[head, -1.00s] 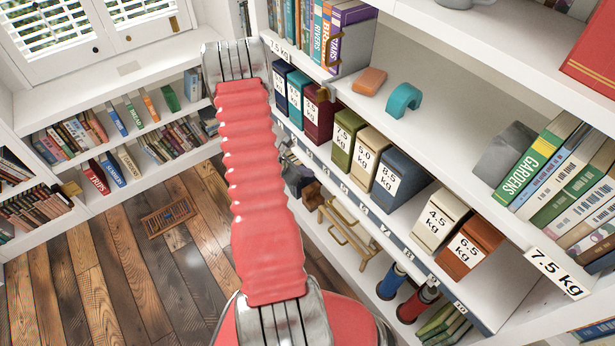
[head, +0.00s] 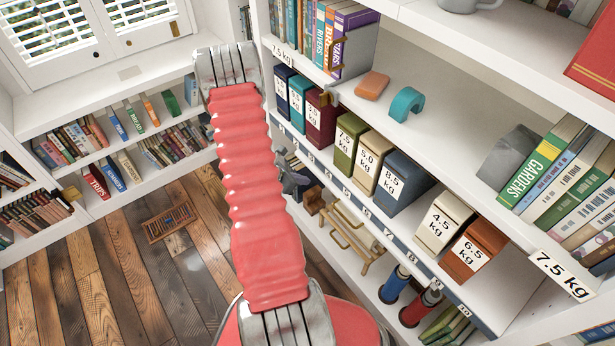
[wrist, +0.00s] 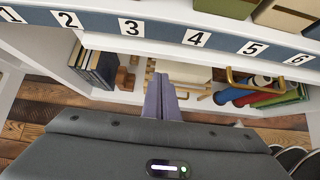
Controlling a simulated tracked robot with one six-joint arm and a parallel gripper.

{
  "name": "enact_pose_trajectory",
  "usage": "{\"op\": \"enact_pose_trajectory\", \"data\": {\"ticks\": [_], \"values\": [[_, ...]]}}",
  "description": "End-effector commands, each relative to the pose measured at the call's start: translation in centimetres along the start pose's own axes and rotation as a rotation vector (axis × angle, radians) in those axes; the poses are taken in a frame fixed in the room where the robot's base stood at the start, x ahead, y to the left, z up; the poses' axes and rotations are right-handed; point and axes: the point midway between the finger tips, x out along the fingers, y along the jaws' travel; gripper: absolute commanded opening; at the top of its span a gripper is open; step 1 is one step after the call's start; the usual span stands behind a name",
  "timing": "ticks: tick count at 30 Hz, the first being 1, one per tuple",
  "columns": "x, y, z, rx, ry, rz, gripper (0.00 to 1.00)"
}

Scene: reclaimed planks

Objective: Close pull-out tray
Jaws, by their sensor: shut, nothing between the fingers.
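The pull-out tray has a blue-grey front strip with black numbers on white labels, seen in the head view (head: 395,240) and the wrist view (wrist: 220,41). It stands out from the white bookcase and carries a row of weight boxes. A brass handle (wrist: 262,91) shows just below the strip, right of my fingers in the wrist view. My gripper (wrist: 163,78) is shut and empty, with its purple-grey fingers below and in front of the strip near number 3. In the head view my gripper (head: 292,182) is partly hidden behind my red arm.
The weight boxes include a green one (head: 349,137) and a rust one (head: 473,252). An orange block (head: 372,85) and teal arch (head: 406,104) lie on the shelf above. Books (wrist: 95,68) and rolls (wrist: 250,92) sit below. Wooden floor (head: 95,285) is open at left.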

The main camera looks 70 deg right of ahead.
Motion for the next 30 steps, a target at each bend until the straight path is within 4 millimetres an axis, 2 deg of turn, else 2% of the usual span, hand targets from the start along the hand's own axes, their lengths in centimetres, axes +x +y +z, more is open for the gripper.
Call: {"op": "enact_pose_trajectory", "data": {"ticks": [1,18,24,30], "values": [[-0.7,0.0,-0.6,-0.004,0.000,0.003,0.00],[-9.2,0.0,-0.3,-0.001,-0.001,0.003,0.00],[-10.3,-0.1,-0.3,-0.001,0.000,0.001,0.00],[-10.3,-0.1,-0.3,-0.001,0.000,0.000,0.00]]}}
